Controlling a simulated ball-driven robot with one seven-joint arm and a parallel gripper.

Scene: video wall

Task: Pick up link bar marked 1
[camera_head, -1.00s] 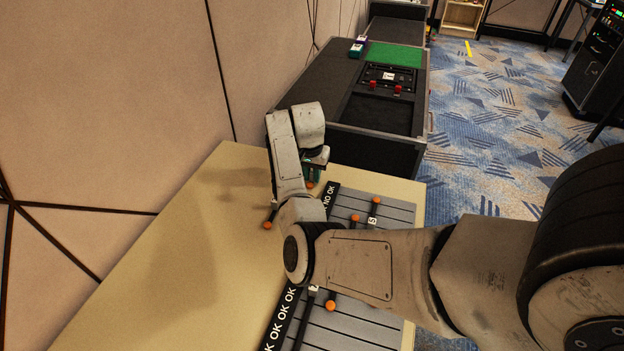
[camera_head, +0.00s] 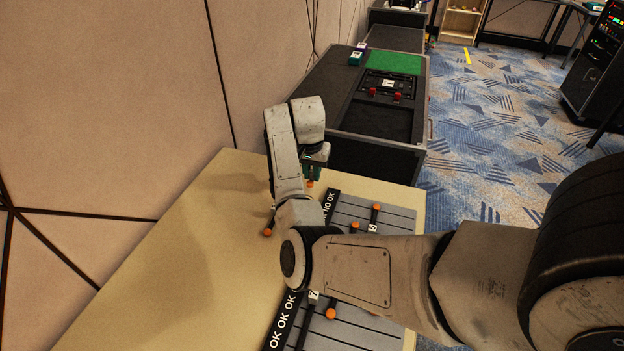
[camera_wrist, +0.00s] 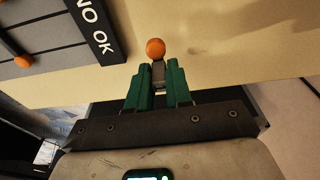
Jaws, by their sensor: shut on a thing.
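My gripper (camera_head: 313,172) is over the far left part of the beige table, beyond the grey slotted board. In the wrist view its two green fingers (camera_wrist: 158,88) are shut on a small grey piece with an orange ball (camera_wrist: 155,47) at its end. That ball also shows just below the fingers in the head view (camera_head: 310,184). No number can be read on the held piece, so I cannot tell if it is link bar 1. Another orange ball (camera_head: 267,232) shows left of my arm on a short dark rod, the rest hidden behind my arm.
The grey slotted board (camera_head: 400,215) holds dark bars with orange balls; one white tag (camera_head: 373,228) looks like 5, another (camera_head: 314,296) like 7. A black strip (camera_head: 284,318) reads OK and NO. A dark console (camera_head: 375,155) stands beyond the table; a wall is at left.

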